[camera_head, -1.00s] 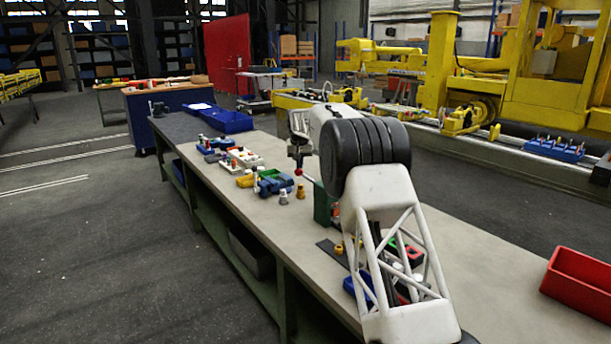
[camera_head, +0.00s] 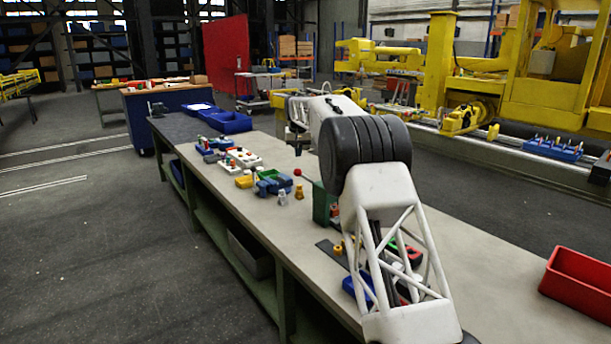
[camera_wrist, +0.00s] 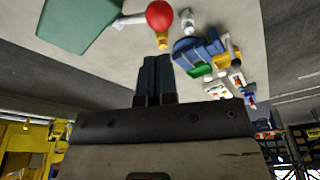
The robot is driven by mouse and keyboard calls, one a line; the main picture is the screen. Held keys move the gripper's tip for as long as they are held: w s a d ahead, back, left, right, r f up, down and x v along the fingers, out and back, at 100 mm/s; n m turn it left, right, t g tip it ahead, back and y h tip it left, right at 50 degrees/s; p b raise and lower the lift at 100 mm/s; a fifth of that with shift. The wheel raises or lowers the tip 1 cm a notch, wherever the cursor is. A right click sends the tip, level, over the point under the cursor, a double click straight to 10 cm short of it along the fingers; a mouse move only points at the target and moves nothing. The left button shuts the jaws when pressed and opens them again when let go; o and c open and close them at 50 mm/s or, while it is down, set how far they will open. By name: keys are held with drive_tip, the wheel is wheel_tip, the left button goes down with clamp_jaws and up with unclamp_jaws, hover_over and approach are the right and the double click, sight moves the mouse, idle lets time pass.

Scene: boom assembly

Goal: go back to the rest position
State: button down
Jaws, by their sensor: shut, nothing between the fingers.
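My gripper (camera_head: 298,149) hangs above the long workbench (camera_head: 262,150), at the far end of my outstretched arm. It is small in the head view. In the wrist view my gripper (camera_wrist: 155,62) shows its two dark fingers together, with nothing between them. A red ball (camera_wrist: 160,15) on a pale rod joined to a green block (camera_wrist: 80,22) lies beyond the fingertips. The red ball (camera_head: 297,172) and the green block (camera_head: 321,203) also show in the head view, with my gripper above the ball and apart from it.
Blue and green parts (camera_head: 271,183), small yellow and grey pieces, and a white tray (camera_head: 243,157) stand on the bench. Blue bins (camera_head: 228,121) are at its far end. A red bin (camera_head: 578,285) is at right. My arm hides part of the bench.

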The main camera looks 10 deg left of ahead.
drive_tip(key=shift+s+d+r, duration=0.25)
drive_tip(key=shift+d+r, duration=0.15)
drive_tip(key=s+d+r+m, duration=0.1)
drive_tip(key=s+d+r, duration=0.6)
drive_tip(key=s+d, duration=0.4)
drive_tip(key=s+d+r, duration=0.7)
drive_tip(key=s+d, duration=0.2)
drive_tip(key=s, duration=0.4)
drive_tip(key=s+d+m, duration=0.1)
drive_tip(key=s+d, duration=0.5)
drive_tip(key=s, duration=0.5)
drive_tip(key=s+d, duration=0.5)
drive_tip(key=s, duration=0.6)
drive_tip(key=s+d+f, duration=0.2)
drive_tip(key=s+f, duration=0.3)
drive_tip(key=s, duration=0.6)
drive_tip(key=s+d+f, duration=0.3)
drive_tip(key=s+f, duration=0.2)
drive_tip(key=s, duration=0.7)
drive_tip(key=s+d+f+m, duration=0.1)
drive_tip(key=s+d+f, duration=0.2)
drive_tip(key=s, duration=0.9)
wheel_tip(320, 180, down, 3)
drive_tip(key=shift+d+r+h, duration=0.2)
drive_tip(key=shift+h, duration=0.2)
